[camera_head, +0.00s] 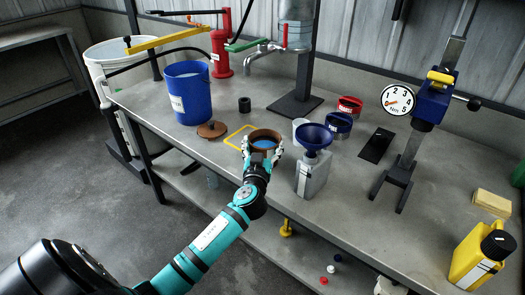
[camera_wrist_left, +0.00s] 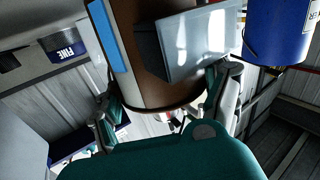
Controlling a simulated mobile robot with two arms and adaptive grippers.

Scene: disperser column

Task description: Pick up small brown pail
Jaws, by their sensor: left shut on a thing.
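The small brown pail (camera_head: 265,134) is at the middle of the bench, open at the top with something blue inside. My left gripper (camera_head: 262,150) is shut on it from the front, with fingers on both sides. In the left wrist view the pail (camera_wrist_left: 128,60) fills the top middle, with a blue stripe and a pale tag-like block in front of it. The gripper fingers (camera_wrist_left: 163,100) flank it there. Whether its base touches the bench is hidden. My right gripper is out of view.
A grey can with a blue funnel (camera_head: 313,140) stands close to the pail's right. A yellow outline (camera_head: 233,139) and brown lid (camera_head: 211,129) lie left of it. A blue bucket (camera_head: 188,93) stands behind left. A dispenser stand (camera_head: 295,105) is behind.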

